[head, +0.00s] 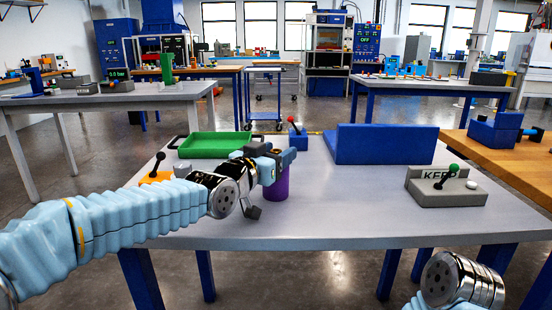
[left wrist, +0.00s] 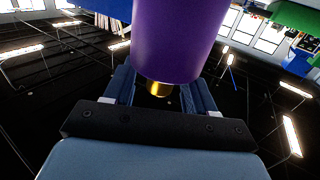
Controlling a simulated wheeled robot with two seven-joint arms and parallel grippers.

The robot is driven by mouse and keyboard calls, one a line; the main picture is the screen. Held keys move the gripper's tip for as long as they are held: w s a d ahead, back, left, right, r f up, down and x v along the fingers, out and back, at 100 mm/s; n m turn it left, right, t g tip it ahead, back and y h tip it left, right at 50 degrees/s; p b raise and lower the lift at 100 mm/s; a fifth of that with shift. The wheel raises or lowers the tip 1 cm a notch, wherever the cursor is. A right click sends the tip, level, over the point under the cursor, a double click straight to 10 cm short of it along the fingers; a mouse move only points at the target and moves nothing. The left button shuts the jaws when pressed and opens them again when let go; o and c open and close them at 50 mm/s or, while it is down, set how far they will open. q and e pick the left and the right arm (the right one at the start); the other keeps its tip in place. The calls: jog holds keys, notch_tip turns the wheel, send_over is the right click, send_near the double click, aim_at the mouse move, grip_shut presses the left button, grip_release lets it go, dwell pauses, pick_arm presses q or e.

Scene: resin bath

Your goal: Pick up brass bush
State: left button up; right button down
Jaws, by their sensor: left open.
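A purple cylinder (head: 277,186) stands on the grey table, partly hidden behind my left gripper (head: 268,158). In the left wrist view the purple cylinder (left wrist: 178,40) fills the upper middle. A small gold piece, which looks like the brass bush (left wrist: 159,89), shows at the cylinder's near end. My left gripper (left wrist: 160,92) is open, with a blue finger on each side of the gold piece. I cannot tell whether the fingers touch it. The bush is not visible in the head view. My right gripper is out of view; only part of that arm shows at the lower right.
A green tray (head: 207,146) lies behind my left arm, beside an orange-based lever (head: 156,172). A blue lever box (head: 298,138) and a blue angled panel (head: 384,144) stand at the back. A grey lever block (head: 446,186) sits at right. The table's front middle is clear.

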pick_arm(q)
grip_shut()
dwell(0.3)
jog(key=shift+r, duration=0.1)
